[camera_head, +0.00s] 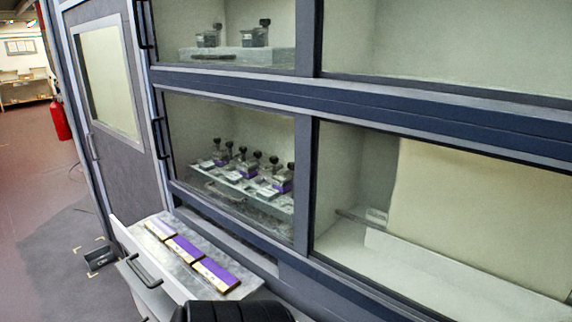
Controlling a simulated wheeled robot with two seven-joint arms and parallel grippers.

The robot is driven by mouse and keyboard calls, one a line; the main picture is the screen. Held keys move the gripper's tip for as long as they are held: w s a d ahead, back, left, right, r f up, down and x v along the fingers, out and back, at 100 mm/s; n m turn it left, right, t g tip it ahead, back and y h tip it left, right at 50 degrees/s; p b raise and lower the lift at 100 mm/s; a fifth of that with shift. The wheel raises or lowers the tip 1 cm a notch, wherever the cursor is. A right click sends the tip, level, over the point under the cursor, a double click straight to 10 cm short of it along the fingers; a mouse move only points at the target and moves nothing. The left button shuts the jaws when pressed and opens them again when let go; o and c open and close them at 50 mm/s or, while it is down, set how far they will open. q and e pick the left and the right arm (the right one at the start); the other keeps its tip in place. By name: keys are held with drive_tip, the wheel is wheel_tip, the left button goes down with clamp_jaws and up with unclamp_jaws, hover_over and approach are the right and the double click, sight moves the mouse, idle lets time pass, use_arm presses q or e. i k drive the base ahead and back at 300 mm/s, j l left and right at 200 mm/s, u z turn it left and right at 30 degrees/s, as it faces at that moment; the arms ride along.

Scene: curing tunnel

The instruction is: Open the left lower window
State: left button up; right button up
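The left lower window (240,118) is a glass pane in a dark blue-grey frame, in the middle left of the head view. It appears closed. A dark vertical handle (161,138) stands at its left edge. Behind the glass, several small clamp-like fixtures with black knobs and purple parts (282,187) sit on a metal rack (215,184). Neither of my grippers is in view. A black ribbed part at the bottom edge may belong to my arm.
Below the window, a pale tray (222,262) with a dark handle (143,272) sticks out, carrying purple-topped blocks (184,248). A grey door (126,165) stands left. The right lower window (365,180) and upper windows adjoin. Open floor (40,180) lies far left.

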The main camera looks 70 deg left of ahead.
sight(303, 123)
drive_tip(key=k+l+u, duration=0.15)
drive_tip(key=u, duration=0.2)
drive_tip(key=k+l+u, duration=0.15)
drive_tip(key=u, duration=1.95)
drive_tip(key=i+j, duration=0.1)
drive_tip(key=j, duration=0.2)
drive_tip(key=i+j+z, duration=0.15)
drive_tip(key=j, duration=0.15)
drive_tip(key=i+j+z, duration=0.15)
drive_tip(key=j, duration=0.2)
